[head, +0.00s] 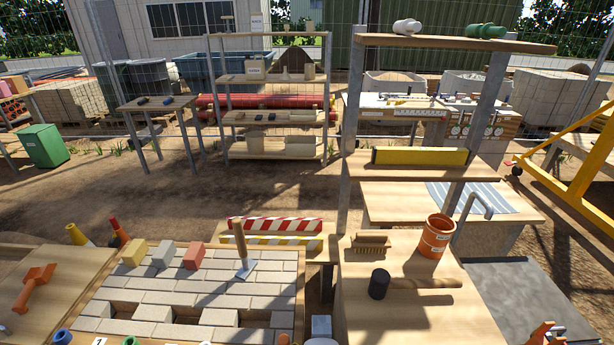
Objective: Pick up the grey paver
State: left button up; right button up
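The grey paver (163,254) is a small light-grey block. It stands on the pale paving bed (150,283) at the lower left in the head view. A yellow paver (134,253) stands to its left and a red paver (194,255) to its right, with small gaps between them.
A trowel-like tool with an upright wooden handle (239,240) stands right of the red paver. The paving bed has open gaps near its front. Striped barrier boards (275,225) lie behind. An orange pot (436,235), brush (371,243) and dark-headed mallet (380,283) are at right.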

aim_at(162, 257)
jog(key=u, duration=1.35)
jog(key=z, duration=0.2)
jog(key=i+j+z, duration=0.2)
jog(key=j+z, duration=0.3)
jog(key=j, duration=0.25)
jog(key=j+z, duration=0.45)
jog(key=j, duration=0.25)
jog(key=j+z, duration=0.15)
jog(key=j, duration=2.4)
